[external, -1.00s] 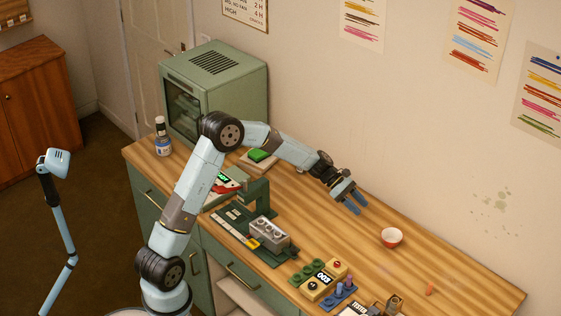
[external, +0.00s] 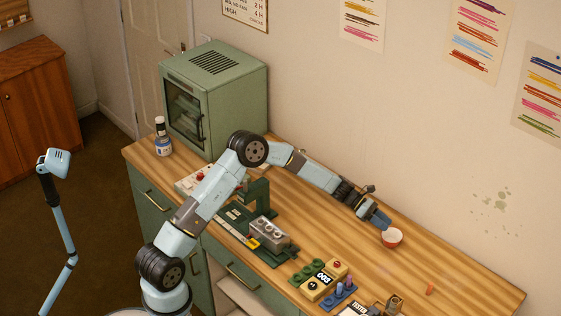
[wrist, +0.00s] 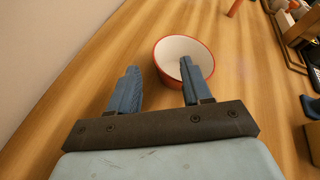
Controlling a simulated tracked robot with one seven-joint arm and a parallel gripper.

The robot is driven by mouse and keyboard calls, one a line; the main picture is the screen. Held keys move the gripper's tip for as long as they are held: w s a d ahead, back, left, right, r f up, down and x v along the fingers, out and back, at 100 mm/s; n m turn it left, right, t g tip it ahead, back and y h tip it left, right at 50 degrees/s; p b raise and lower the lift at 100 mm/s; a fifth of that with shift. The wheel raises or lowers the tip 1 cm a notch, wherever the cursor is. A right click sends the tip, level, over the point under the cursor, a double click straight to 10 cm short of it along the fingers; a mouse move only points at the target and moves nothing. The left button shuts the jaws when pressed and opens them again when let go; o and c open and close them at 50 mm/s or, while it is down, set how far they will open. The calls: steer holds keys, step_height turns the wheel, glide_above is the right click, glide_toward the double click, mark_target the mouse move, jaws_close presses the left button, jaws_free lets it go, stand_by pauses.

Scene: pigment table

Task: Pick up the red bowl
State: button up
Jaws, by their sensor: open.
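The red bowl (external: 392,239), white inside, stands upright on the wooden bench top. It also shows in the wrist view (wrist: 181,53), just ahead of my fingers. My gripper (external: 383,222) is open at the bowl's near left side. In the wrist view my gripper (wrist: 160,75) has its two blue fingers spread apart. The right finger overlaps the bowl's near rim in the picture, and the left finger is to the left of the bowl. I cannot tell whether a finger touches the bowl. Nothing is between the fingers except part of the bowl's left side.
The wooden bench (external: 460,270) is clear around the bowl. A small orange piece (external: 430,289) lies to its right. A yellow box with knobs (external: 323,282) and a blue rack (external: 338,295) stand toward the front edge. The wall runs behind.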

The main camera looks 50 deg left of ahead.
mark_target(394, 234)
steer(key=shift+x, duration=3.1)
steer(key=shift+c, duration=0.3)
jaws_close()
